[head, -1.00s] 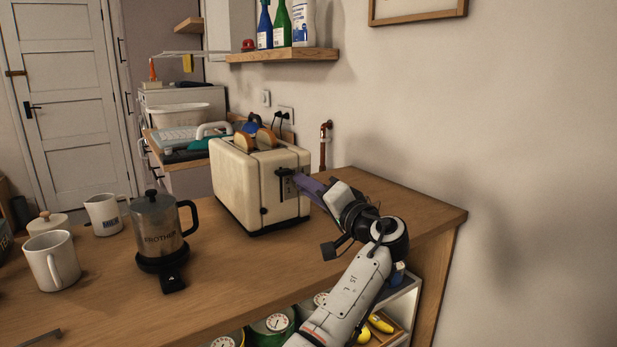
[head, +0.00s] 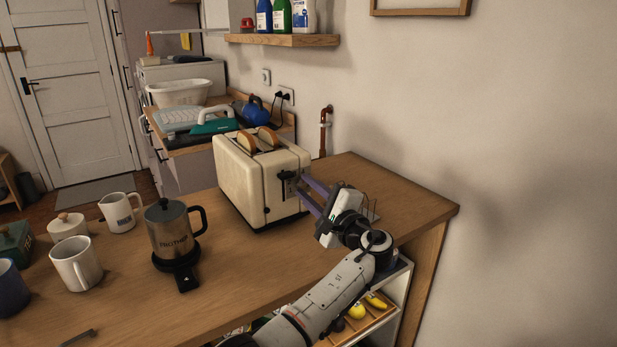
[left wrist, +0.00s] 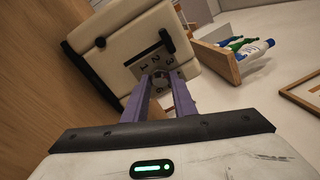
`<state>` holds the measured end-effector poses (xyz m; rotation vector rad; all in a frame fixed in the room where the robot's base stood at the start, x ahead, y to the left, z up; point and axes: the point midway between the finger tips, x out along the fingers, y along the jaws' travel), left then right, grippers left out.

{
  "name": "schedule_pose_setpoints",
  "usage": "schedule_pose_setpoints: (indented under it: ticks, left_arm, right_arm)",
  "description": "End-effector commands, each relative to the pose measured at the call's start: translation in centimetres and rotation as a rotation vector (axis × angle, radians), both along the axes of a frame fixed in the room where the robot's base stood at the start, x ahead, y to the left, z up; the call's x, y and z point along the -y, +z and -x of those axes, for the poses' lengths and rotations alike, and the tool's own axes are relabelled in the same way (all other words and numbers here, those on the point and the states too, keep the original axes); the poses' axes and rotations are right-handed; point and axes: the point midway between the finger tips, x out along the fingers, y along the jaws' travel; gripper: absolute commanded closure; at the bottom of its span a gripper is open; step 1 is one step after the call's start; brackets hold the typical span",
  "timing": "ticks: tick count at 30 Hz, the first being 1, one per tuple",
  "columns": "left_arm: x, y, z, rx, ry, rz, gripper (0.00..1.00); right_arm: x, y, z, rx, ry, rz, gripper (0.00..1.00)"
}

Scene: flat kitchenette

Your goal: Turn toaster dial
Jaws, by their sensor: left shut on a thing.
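The cream toaster (head: 245,180) stands upright on the wooden counter, with two slices of bread (head: 257,139) in its slots. Its end panel faces my left gripper (head: 303,190). In the left wrist view, the toaster (left wrist: 115,50) appears tilted, with its black lever (left wrist: 167,40) and a numbered dial plate (left wrist: 150,62). The purple fingers of my left gripper (left wrist: 160,88) are shut on the dark dial (left wrist: 160,77), which they partly hide. My right gripper is in neither view.
A coffee pot (head: 170,228), a white mug (head: 76,264) and a milk jug (head: 119,212) stand left of the toaster on the counter (head: 235,283). The wall is close behind.

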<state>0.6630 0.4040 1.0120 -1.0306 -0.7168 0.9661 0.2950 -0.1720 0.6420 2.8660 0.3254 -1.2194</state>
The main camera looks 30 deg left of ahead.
Motion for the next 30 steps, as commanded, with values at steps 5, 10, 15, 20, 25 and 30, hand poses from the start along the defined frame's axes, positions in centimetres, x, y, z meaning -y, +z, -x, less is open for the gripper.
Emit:
schedule_pose_setpoints:
  ticks: [5, 10, 15, 20, 25, 30]
  left_arm:
    - [0.0, 0.6, 0.0, -0.155, -0.003, -0.067, 0.98]
    - [0.0, 0.4, 0.0, -0.303, -0.004, -0.129, 0.98]
    - [0.0, 0.2, 0.0, -0.450, -0.003, -0.191, 0.98]
    - [-0.1, 0.1, 0.1, -0.588, -0.002, -0.247, 0.98]
    - [0.0, 0.1, 0.2, -0.732, -0.002, -0.306, 0.98]
    - [-0.1, 0.1, 0.2, -0.855, -0.002, -0.357, 0.98]
  right_arm:
    - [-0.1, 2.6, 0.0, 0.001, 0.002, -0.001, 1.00]
    - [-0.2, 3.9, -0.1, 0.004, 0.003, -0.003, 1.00]
    - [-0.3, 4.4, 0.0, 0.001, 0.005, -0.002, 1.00]
    - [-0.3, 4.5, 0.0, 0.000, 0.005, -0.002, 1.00]
    - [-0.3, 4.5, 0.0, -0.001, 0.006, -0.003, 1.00]
    - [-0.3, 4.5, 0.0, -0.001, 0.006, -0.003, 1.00]
